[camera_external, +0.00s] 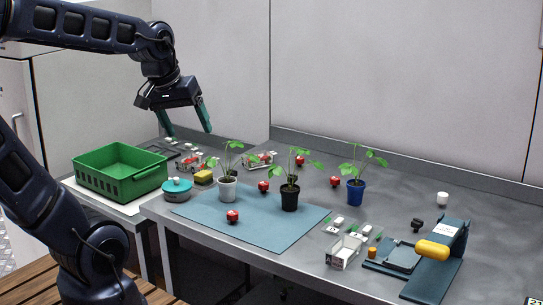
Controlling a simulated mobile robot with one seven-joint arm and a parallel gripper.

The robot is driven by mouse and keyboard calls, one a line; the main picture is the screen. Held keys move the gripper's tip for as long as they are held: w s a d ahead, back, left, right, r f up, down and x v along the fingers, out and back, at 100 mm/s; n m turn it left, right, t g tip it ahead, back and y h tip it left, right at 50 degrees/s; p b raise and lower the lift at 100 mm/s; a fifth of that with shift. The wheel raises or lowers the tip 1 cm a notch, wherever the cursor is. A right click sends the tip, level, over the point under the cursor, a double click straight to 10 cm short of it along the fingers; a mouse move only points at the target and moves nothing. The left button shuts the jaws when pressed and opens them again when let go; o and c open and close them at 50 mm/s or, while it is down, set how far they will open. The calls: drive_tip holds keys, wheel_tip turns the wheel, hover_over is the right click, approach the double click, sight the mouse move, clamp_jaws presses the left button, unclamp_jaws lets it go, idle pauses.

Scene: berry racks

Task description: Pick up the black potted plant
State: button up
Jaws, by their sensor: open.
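The black potted plant (290,197) stands upright on a blue-grey mat (250,228) on the metal table, with green leaves above its pot. A white potted plant (227,189) stands to its left on the mat, and a blue potted plant (355,191) stands to its right on the bare table. My gripper (188,132) is open and empty, with its green fingers pointing down. It is up and to the left of the black pot, well apart from it, above the back left of the work area.
A green crate (120,180) stands at the left, near a teal lidded container (177,190). Red berries (232,216) lie around the pots. A clear punnet (344,252) and a teal stand with a yellow handle (433,250) occupy the front right. The mat's front is mostly clear.

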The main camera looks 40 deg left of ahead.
drive_tip(key=w+d+f+n+h, duration=0.1)
drive_tip(key=w+d+f+n, duration=0.1)
drive_tip(key=w+n, duration=0.55)
drive_tip(key=n+g, duration=0.1)
drive_tip(key=n, duration=1.6)
approach(289, 187)
wheel_tip(289, 187, down, 2)
drive_tip(key=shift+h, duration=0.4)
drive_tip(key=shift+x, duration=5.15)
drive_tip(key=shift+w, duration=0.1)
drive_tip(key=c, duration=1.1)
drive_tip(key=shift+r, duration=0.1)
